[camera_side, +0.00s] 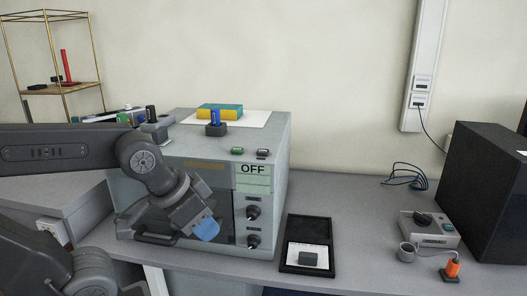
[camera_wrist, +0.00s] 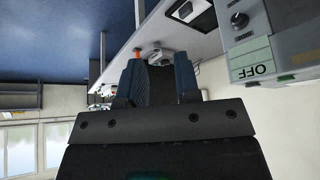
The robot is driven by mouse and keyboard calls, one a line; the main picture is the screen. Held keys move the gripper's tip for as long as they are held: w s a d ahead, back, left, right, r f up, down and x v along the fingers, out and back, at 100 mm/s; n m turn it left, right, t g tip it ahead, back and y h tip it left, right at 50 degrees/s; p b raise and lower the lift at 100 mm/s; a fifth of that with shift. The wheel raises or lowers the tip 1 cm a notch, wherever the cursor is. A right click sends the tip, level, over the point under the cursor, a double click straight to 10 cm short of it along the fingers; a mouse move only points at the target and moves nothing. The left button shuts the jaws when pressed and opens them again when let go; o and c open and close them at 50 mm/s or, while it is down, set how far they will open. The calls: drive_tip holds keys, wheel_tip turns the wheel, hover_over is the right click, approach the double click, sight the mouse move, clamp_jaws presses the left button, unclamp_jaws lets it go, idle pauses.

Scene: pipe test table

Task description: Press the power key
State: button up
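The grey box-shaped machine (camera_side: 278,140) stands on the bench and its display (camera_side: 253,170) reads OFF. A green key (camera_side: 237,151) and a black key (camera_side: 262,153) sit on its top near the front right edge. No label tells me which is the power key. My gripper (camera_side: 206,230) is in front of the machine's front face, low and left of the knobs, apart from both keys. In the wrist view its two blue fingers (camera_wrist: 158,80) are spread with no held object visible. The OFF display (camera_wrist: 262,70) shows upside down there.
Two black knobs (camera_side: 253,213) are below the display. A yellow and blue block (camera_side: 219,111) and a small dark stand (camera_side: 215,128) are on top. A black tray (camera_side: 307,244) lies right of the machine. A black box (camera_side: 486,190) stands far right.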

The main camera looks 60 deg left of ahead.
clamp_jaws()
idle(1.4)
